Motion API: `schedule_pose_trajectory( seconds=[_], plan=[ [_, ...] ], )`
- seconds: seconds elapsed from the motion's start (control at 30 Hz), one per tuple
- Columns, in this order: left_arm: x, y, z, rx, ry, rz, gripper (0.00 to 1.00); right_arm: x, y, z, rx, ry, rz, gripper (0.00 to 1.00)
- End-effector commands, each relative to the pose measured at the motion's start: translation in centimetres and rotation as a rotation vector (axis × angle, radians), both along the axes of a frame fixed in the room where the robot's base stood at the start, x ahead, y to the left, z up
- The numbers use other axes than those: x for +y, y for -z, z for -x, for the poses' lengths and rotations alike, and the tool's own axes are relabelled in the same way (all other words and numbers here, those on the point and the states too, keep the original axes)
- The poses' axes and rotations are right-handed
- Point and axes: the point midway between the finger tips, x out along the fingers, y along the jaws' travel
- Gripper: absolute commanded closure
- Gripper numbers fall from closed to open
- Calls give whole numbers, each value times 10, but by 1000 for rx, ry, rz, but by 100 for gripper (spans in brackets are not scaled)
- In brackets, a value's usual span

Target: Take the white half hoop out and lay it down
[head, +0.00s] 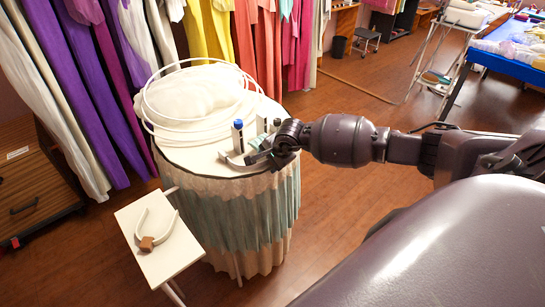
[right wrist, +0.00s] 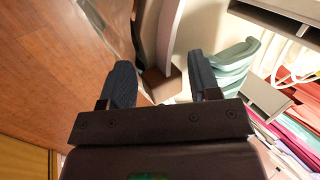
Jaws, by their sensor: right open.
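A white half hoop (head: 155,231) with a brown block at its bend lies on a small white stand at the lower left of the head view. My right gripper (head: 270,152) is over the front edge of the round skirted table (head: 190,156), beside a pale curved piece (head: 238,162). In the right wrist view my right gripper (right wrist: 162,80) is open, with a brown block (right wrist: 160,87) and a pale curved band (right wrist: 171,32) beyond and between its fingers. I cannot tell whether they touch. My left gripper is not in view.
Thin white rings (head: 160,75) circle a white mound (head: 192,95) on the table. A blue-capped bottle (head: 238,137) and other small items stand close to my right gripper. The small stand (head: 175,252) is left of the table. Coloured gowns (head: 90,60) hang behind.

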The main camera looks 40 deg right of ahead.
Motion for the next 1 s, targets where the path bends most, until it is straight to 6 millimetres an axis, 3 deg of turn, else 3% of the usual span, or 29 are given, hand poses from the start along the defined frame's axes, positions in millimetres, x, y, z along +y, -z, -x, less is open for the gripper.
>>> schedule_pose_trajectory(
  seconds=[0.27, 0.5, 0.53, 0.57, 0.73, 1.0],
  plan=[
    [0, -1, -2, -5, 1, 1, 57, 0, 1, -1, 0, 0, 0, 44],
    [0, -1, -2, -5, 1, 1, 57, 0, 0, -1, 0, 0, -1, 77],
    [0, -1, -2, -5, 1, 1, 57, 0, 0, -1, -1, 0, -1, 77],
    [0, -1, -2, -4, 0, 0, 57, 0, 0, -1, -1, 0, -1, 55],
    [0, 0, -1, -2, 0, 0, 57, 0, 0, -1, -1, 0, -1, 81],
    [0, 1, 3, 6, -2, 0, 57, 0, 0, 2, -1, -1, -1, 82]
  ],
)
